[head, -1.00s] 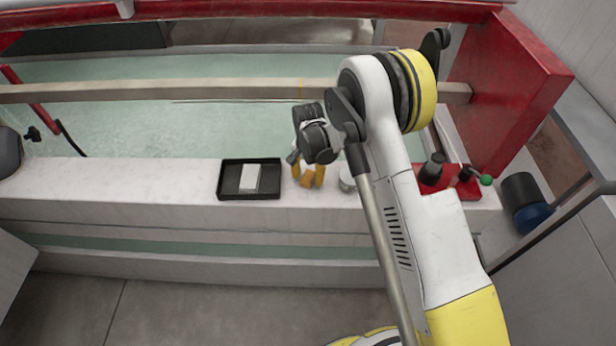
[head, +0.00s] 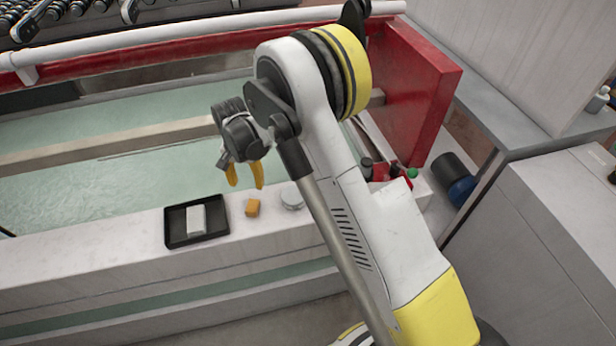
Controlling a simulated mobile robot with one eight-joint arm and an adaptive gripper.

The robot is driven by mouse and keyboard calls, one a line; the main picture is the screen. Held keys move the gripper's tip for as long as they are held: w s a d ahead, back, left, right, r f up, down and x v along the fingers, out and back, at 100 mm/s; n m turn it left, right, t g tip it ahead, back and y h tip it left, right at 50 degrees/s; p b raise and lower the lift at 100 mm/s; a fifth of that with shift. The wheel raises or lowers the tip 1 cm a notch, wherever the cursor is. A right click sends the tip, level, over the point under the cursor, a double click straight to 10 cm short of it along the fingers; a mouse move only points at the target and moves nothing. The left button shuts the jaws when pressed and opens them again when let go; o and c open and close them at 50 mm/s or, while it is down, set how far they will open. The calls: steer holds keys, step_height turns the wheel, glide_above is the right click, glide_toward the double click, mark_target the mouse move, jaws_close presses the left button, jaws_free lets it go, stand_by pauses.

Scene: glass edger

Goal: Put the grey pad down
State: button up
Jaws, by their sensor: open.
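A light grey pad (head: 196,220) lies in a shallow black tray (head: 178,241) on the pale ledge. It looks flat, inside the tray's rim. My gripper (head: 245,177) is open, with its two yellow-orange fingers spread and pointing down. It is above and to the right of the tray in the picture, apart from the pad, and nothing shows between its fingers.
A round pale disc-like item (head: 292,197) sits right of the orange block, partly beside my arm. Red fittings with black and green knobs (head: 412,173) are further right. The ledge (head: 90,255) left of the tray is clear.

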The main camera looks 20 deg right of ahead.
steer(key=s+d+r+n+t, duration=0.1)
steer(key=s+d+r, duration=0.2)
steer(key=r, duration=0.4)
steer(key=s+d+r+t, duration=0.1)
steer(key=s+d+r, duration=0.25)
steer(key=r, duration=0.35)
steer(key=s+d+r+n+t, duration=0.1)
steer(key=s+d+r, duration=0.15)
steer(key=r, duration=0.45)
steer(key=s+d+r+n+t, duration=0.1)
steer(key=s+d, duration=0.3)
steer(key=s, duration=0.5)
steer(key=s+d+r+n+t, duration=0.1)
steer(key=s+d+r+t, duration=0.2)
steer(key=s, duration=0.6)
steer(key=shift+d+r+n, duration=0.4)
steer(key=shift+d+r, duration=0.05)
steer(key=shift+d, duration=0.6)
steer(key=shift+o, duration=0.8)
